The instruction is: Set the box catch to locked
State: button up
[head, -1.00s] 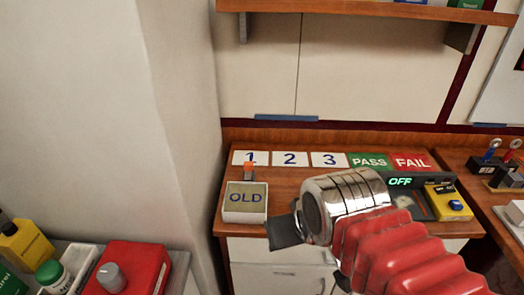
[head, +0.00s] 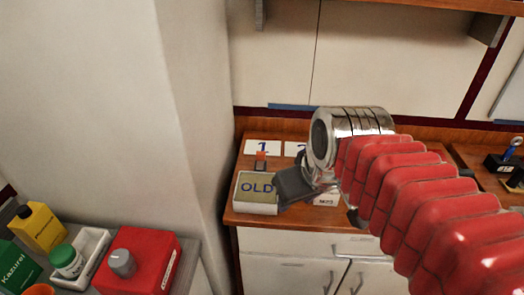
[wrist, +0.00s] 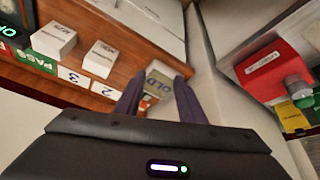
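A red box (head: 150,270) with a round grey knob (head: 122,262) on its top face sits on a grey surface at the lower left of the head view. I take the knob for the catch; its setting is not readable. In the wrist view the red box (wrist: 268,70) is at the right, with the grey knob (wrist: 297,86) near its lower right edge. My gripper (head: 290,187) is in front of the wooden counter, right of the red box and well apart from it. In the wrist view my two dark fingers (wrist: 158,90) stand apart, with nothing held between them.
A box marked OLD (head: 256,193) stands on the wooden counter (head: 255,222), beyond my fingers. A wall corner (head: 185,150) juts out between the two surfaces.

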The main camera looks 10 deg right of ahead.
jog(key=w+r+n+g, duration=0.1)
jog(key=w+r+n, duration=0.2)
jog(key=w, duration=0.4)
jog(key=n+g+y, duration=0.3)
jog(key=n+y, duration=0.1)
jog(key=n, duration=0.6)
send_over(262, 152)
jog(key=s+d, duration=0.2)
jog(key=d, duration=0.3)
notch_tip(262, 152, down, 4)
jog(key=shift+w+d+r, duration=0.1)
jog(key=shift+d, duration=0.05)
jog(key=x, duration=1.4)
jog(key=shift+w, duration=0.15)
jog(key=shift+c, duration=0.4)
jog(key=shift+d, duration=0.1)
grip_shut()
jog(key=shift+r, duration=0.1)
